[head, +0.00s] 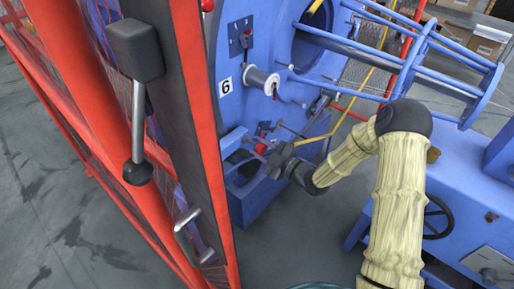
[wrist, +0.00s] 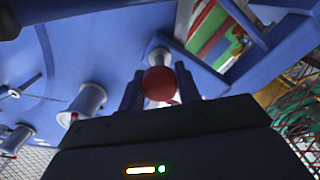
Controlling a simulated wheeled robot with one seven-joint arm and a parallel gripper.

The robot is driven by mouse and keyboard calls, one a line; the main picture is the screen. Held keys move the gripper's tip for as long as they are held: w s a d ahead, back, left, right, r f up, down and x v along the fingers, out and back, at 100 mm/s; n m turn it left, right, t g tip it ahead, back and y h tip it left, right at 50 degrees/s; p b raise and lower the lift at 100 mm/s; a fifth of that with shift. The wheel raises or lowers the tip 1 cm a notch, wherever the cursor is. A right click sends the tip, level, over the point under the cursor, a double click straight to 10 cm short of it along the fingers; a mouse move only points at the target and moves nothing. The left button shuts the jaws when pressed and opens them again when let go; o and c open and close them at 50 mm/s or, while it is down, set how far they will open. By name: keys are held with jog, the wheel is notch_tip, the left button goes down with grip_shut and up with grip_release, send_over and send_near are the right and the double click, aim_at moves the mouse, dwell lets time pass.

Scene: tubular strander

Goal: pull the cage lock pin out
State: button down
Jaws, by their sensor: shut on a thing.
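The cage lock pin (wrist: 159,83) shows in the wrist view as a red ball knob in front of a pale round collar on the blue machine. The two fingers of my gripper (wrist: 160,92) stand on either side of the knob and are shut on it. In the head view the red knob (head: 261,148) sits low on the blue machine, at the tips of my gripper (head: 268,155). The pin's shaft is hidden, so I cannot tell how deep it sits.
A red-framed mesh guard door (head: 195,120) with a black-knobbed lever (head: 138,130) stands at the left. Blue cage bars (head: 400,60) extend right. A blue bench with a handwheel (head: 437,217) stands at the right.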

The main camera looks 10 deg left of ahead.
jog(key=shift+s+d+f, duration=0.1)
jog(key=shift+f, duration=0.1)
jog(key=c, duration=1.1)
grip_release()
jog(key=shift+o, duration=0.5)
jog(key=shift+r, duration=0.1)
jog(key=v, duration=1.7)
jog(key=shift+d, duration=0.25)
